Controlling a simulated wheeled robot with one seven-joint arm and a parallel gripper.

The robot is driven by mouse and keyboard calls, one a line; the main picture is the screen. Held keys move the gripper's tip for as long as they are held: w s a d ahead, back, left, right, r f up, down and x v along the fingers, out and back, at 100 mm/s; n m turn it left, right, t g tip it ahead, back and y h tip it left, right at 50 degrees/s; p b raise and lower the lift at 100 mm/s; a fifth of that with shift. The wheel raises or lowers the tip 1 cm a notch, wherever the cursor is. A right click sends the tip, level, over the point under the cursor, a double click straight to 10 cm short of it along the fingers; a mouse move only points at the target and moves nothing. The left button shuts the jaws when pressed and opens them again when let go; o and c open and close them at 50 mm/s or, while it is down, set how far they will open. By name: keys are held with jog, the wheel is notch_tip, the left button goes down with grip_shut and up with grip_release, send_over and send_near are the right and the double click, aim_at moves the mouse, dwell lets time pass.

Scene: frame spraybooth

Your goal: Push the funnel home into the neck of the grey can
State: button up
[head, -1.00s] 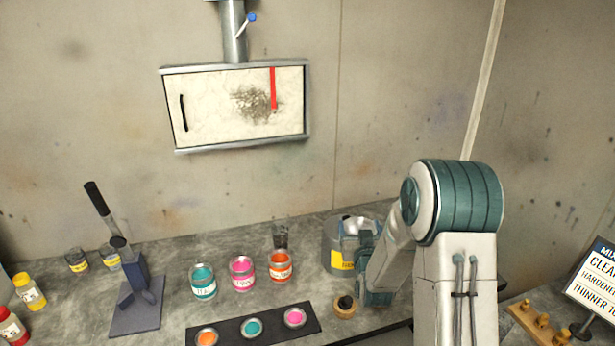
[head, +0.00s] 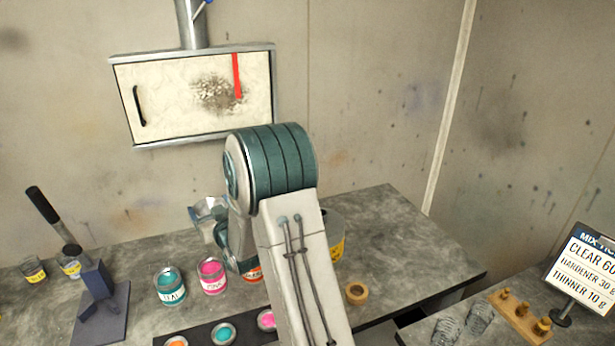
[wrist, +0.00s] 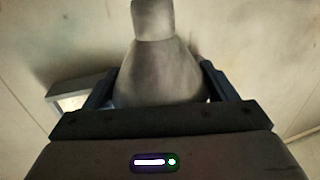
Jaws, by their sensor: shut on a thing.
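My gripper (wrist: 157,88) is shut on a grey metal funnel (wrist: 158,55), with a finger on each side of its cone; the narrow spout points to the top of the wrist view. In the head view the funnel (head: 205,210) shows at the left of my arm, above and behind the paint tins. The grey can (head: 337,236) with a yellow label stands on the bench to the right, mostly hidden behind my arm. Its neck is hidden. The funnel is apart from the can.
Teal (head: 171,288) and pink (head: 212,276) tins stand on the bench, with an orange tin (head: 251,274) partly behind my arm. A tape roll (head: 356,292) lies right of my arm. A dark press-like stand (head: 97,290) is at left. The bench's right back is clear.

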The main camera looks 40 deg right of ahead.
jog(key=s+d+r+b, duration=0.2)
jog(key=s+d, duration=0.1)
jog(key=d, duration=0.6)
jog(key=s+d+r+h+b, duration=0.1)
jog(key=s+d+b, duration=0.1)
jog(key=d, duration=0.8)
jog(key=s+d+r+m+b, duration=0.1)
jog(key=s+d, duration=0.4)
jog(key=d, duration=0.5)
jog(key=shift+r+h+b, duration=0.4)
jog(key=shift+r+b, duration=0.4)
jog(key=shift+b, duration=0.05)
jog(key=shift+s, duration=0.15)
jog(key=shift+f+b, duration=2.05)
jog(key=shift+f, duration=0.4)
jog(key=shift+f+b, duration=1.7)
jog(key=shift+f, duration=0.25)
jog(key=o, duration=1)
jog(key=shift+c, duration=0.2)
jog(key=shift+r, duration=0.1)
